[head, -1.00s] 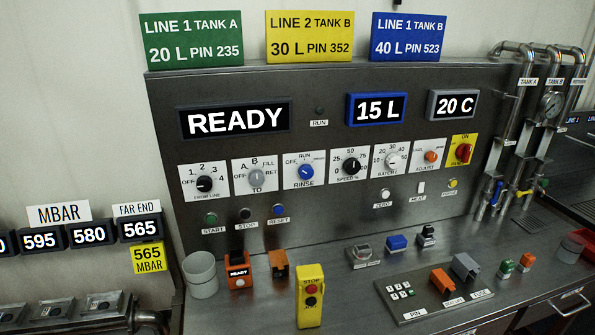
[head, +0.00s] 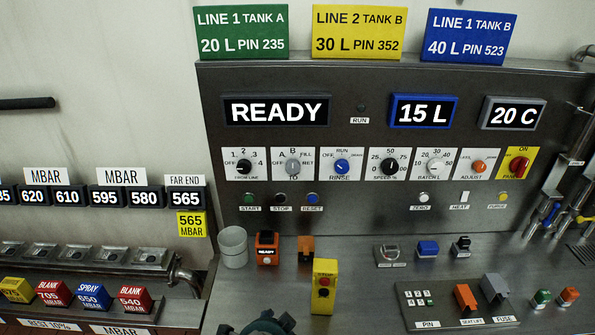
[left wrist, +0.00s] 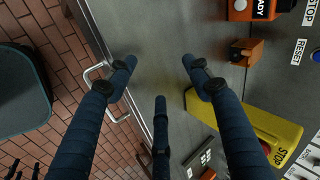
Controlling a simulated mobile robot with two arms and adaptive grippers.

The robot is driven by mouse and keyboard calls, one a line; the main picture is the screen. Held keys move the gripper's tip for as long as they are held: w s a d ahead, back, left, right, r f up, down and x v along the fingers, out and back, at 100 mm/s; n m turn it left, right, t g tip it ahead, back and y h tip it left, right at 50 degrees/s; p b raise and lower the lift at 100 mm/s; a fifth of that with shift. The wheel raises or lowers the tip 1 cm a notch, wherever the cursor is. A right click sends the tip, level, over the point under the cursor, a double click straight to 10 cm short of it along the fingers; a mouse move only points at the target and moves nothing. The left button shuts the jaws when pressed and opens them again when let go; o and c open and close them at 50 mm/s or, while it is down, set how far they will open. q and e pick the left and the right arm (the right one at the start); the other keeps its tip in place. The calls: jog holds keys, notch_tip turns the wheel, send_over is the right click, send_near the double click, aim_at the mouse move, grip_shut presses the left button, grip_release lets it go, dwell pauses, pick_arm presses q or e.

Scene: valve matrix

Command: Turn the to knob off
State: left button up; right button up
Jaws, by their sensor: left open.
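The TO knob (head: 293,167) is a grey dial on a white plate in the upper row of the panel, between the black FROM LINE knob (head: 244,167) and the blue RINSE knob (head: 341,168). Its plate reads OFF, A, B, FILL and RET; its pointer looks about upright, but is too small to read surely. My left gripper (left wrist: 157,72) is open and empty in the left wrist view, with its fingers spread over the counter's front, apart from the knob. A dark rounded part, seemingly of my left arm, shows at the bottom of the head view.
A yellow STOP box (head: 324,287) stands near the counter's front and also shows in the left wrist view (left wrist: 262,130). Behind it are an orange READY box (head: 267,248), an orange bracket (head: 306,246) and a grey cup (head: 233,247). A drawer handle (left wrist: 97,72) projects below.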

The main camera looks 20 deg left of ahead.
pick_arm(q)
jog(key=w+r+m+t+y, duration=0.2)
jog(key=w+r+m+t, duration=0.3)
jog(key=w+r+m, duration=0.6)
jog(key=m+t+y+p, duration=0.1)
jog(key=m+t+y, duration=0.1)
jog(key=m+t, duration=0.45)
send_near(293, 169)
jog(key=shift+m+g, duration=0.55)
jog(key=p+x, duration=0.1)
jog(key=x, duration=0.3)
jog(key=r+p+x, duration=0.1)
jog(key=x, duration=0.2)
jog(key=shift+p, duration=0.35)
jog(key=shift+w+a, duration=0.15)
jog(key=shift+w, duration=0.55)
jog(key=c, duration=1.1)
